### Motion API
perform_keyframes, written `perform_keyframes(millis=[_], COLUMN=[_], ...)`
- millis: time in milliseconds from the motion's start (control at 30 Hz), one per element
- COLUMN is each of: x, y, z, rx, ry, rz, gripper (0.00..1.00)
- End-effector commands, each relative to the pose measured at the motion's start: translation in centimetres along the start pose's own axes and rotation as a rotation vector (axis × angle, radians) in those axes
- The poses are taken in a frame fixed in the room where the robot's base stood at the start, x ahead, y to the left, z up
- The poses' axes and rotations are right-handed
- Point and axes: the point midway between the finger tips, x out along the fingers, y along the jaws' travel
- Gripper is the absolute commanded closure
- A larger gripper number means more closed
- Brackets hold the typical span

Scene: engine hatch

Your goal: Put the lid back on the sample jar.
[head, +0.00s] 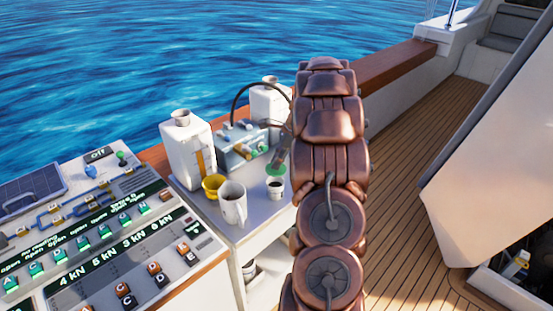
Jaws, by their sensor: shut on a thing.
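The sample jar (275,190) is a small pale cup with a dark opening, standing on the white table near its right edge. The green lid (274,170) is just above and slightly behind the jar's mouth in the head view. I cannot tell whether they touch. My gripper (279,160) is small and partly hidden by my copper-coloured arm. It is shut on the green lid and points down toward the jar.
A white mug (232,205) and a yellow cup (213,187) stand left of the jar. White canisters (188,150) and a grey device with a dark hose (240,142) stand behind. A control panel (105,240) fills the lower left. Wooden deck (400,190) lies right.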

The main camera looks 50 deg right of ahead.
Motion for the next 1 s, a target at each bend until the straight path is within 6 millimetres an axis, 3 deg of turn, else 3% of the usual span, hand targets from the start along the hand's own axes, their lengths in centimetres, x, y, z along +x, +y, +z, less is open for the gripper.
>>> perform_keyframes(millis=[500, 1000], x=[3.8, 4.2], y=[0.1, 0.0], z=[-1.5, -1.7], rx=[0.000, -0.001], ry=[-0.001, 0.000], rz=[0.004, 0.001], gripper=[1.00, 1.00])
